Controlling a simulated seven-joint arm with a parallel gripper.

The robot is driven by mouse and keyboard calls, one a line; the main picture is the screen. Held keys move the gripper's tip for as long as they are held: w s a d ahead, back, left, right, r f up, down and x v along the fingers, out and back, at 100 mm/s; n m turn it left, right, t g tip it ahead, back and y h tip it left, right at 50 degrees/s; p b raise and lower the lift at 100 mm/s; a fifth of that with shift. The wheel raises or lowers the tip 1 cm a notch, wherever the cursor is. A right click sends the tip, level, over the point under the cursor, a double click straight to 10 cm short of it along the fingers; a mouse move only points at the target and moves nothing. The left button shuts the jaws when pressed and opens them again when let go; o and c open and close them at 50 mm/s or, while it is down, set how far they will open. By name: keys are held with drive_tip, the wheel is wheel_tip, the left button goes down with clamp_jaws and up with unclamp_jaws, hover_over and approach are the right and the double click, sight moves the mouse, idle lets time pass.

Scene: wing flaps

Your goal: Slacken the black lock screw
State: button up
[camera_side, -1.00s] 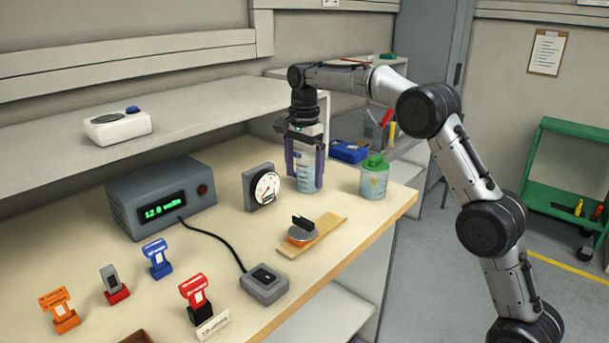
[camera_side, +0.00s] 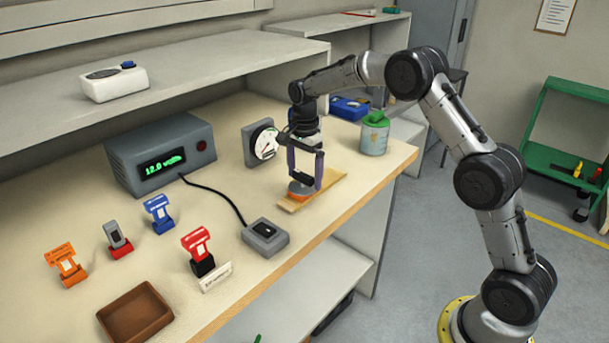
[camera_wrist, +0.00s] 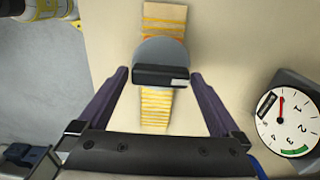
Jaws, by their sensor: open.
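The black lock screw (camera_wrist: 160,76) shows in the wrist view as a dark flat bar over a round grey disc (camera_wrist: 160,52). It lies between the two open fingertips of my gripper (camera_wrist: 160,80), with a gap visible on each side. In the side view my gripper (camera_side: 304,178) points down over the orange-rimmed base (camera_side: 299,190) on a wooden strip (camera_side: 328,186). The fingers hide the screw there. The strip, with yellow stripes, also runs under the disc in the wrist view (camera_wrist: 155,108).
A dial gauge (camera_side: 263,143) stands left of my gripper, and a green-topped canister (camera_side: 374,135) stands to the right. A power supply (camera_side: 160,155) wired to a switch box (camera_side: 265,237), several coloured clips and a brown tray (camera_side: 135,315) are further left.

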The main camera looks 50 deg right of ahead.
drive_tip(key=shift+f, duration=0.3)
drive_tip(key=shift+c, duration=0.3)
drive_tip(key=c, duration=1.1)
drive_tip(key=n, duration=0.4)
drive_tip(key=shift+w+n, duration=0.1)
drive_tip(key=shift+n, duration=0.2)
drive_tip(key=n, duration=0.4)
drive_tip(key=shift+w+a+n, duration=0.1)
drive_tip(key=shift+n, duration=0.3)
drive_tip(key=n, duration=0.4)
drive_tip(key=shift+a+n, duration=0.1)
drive_tip(key=shift+n, duration=0.3)
drive_tip(key=n, duration=0.4)
drive_tip(key=shift+w+a+n, duration=0.1)
drive_tip(key=shift+a+n, duration=0.05)
drive_tip(key=shift+n, duration=0.25)
drive_tip(key=o, duration=1.2)
drive_tip(key=shift+c, duration=0.2)
drive_tip(key=shift+r, duration=0.15)
